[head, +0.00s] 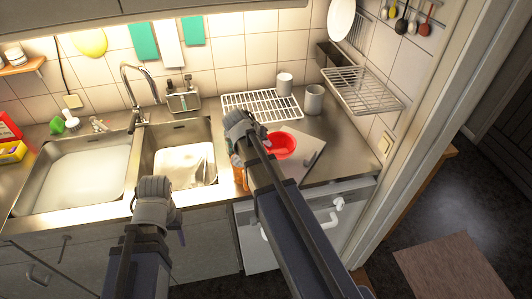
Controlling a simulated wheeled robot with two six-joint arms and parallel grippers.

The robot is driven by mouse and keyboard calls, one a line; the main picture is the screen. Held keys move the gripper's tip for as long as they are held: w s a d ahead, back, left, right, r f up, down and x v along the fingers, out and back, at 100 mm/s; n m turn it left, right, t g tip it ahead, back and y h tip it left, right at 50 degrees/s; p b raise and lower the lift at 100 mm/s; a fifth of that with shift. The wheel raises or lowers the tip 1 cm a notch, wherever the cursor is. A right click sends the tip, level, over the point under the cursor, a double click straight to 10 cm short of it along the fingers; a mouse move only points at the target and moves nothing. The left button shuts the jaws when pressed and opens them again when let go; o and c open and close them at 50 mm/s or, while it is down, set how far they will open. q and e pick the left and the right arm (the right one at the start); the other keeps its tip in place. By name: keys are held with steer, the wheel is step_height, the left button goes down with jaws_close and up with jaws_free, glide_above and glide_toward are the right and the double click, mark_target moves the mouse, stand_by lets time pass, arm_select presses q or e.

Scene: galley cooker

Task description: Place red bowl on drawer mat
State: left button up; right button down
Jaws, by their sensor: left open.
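The red bowl (284,147) sits on or over a flat grey square panel (309,160) on the counter, right of the sink. My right arm covers its left part. My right gripper (238,122) is beside the bowl on its left, above the counter; its fingers are not clear, so I cannot tell its opening or any contact. My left gripper (156,187) is open, in front of the sink and well away from the bowl. I cannot make out a drawer mat with certainty.
A double sink (130,152) with a tall faucet (128,80) fills the left. An orange bottle (239,172) stands close to my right arm. A white wire rack (262,104) and a grey cup (314,98) stand behind the bowl. A wall rack (362,88) overhangs the right.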

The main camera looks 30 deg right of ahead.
steer(key=shift+f+b, duration=1.3)
steer(key=shift+f, duration=0.35)
steer(key=shift+f, duration=0.2)
steer(key=c, duration=1)
jaws_free()
steer(key=shift+r, duration=0.1)
steer(key=shift+c, duration=0.2)
steer(key=shift+a+r+p, duration=0.1)
steer(key=shift+r+p, duration=0.25)
steer(key=shift+r, duration=0.1)
steer(key=p+v, duration=0.9)
steer(key=v, duration=0.2)
steer(key=s+a+f+n+g+y, duration=0.1)
steer(key=s+a+f+n+y, duration=0.1)
steer(key=s+a+n, duration=0.3)
steer(key=s+a+f+n+g+y, duration=0.1)
steer(key=s+a+n+y, duration=0.2)
steer(key=s+a, duration=0.9)
steer(key=a+n, duration=0.2)
steer(key=a, duration=0.1)
steer(key=shift+a+f+g, duration=0.4)
